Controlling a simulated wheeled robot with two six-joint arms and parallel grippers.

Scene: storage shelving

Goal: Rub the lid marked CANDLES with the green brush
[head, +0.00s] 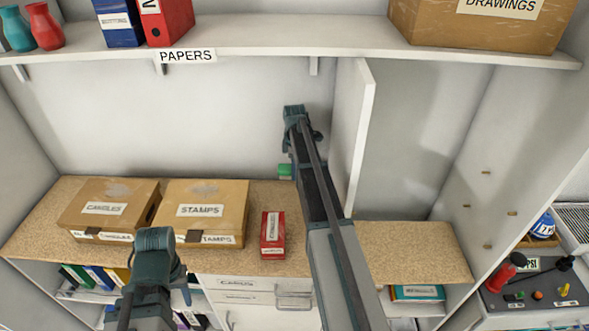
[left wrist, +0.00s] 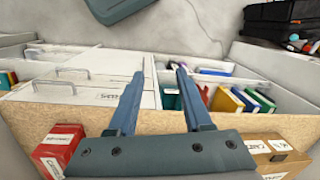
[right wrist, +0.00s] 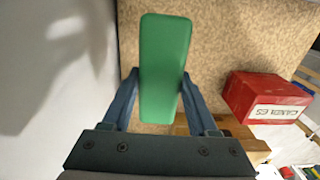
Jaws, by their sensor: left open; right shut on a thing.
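The cardboard box marked CANDLES (head: 105,209) sits at the left of the counter, its lid closed, with a pale grey smudge near the lid's back edge. It partly shows in the left wrist view (left wrist: 278,158). The green brush (right wrist: 165,70) is held between the fingers of my right gripper (right wrist: 160,90), above the counter. Part of the brush shows in the head view (head: 285,171), beside my right arm, well right of the CANDLES lid. My left gripper (left wrist: 160,75) is open and empty, in front of the boxes in the head view (head: 155,262).
A box marked STAMPS (head: 205,213), also smudged, stands right beside the CANDLES box. A small red box (head: 273,235), labelled CANDLES in the right wrist view, stands further right. A shelf (head: 300,45) hangs above; an upright white panel (head: 353,130) stands beside my right arm.

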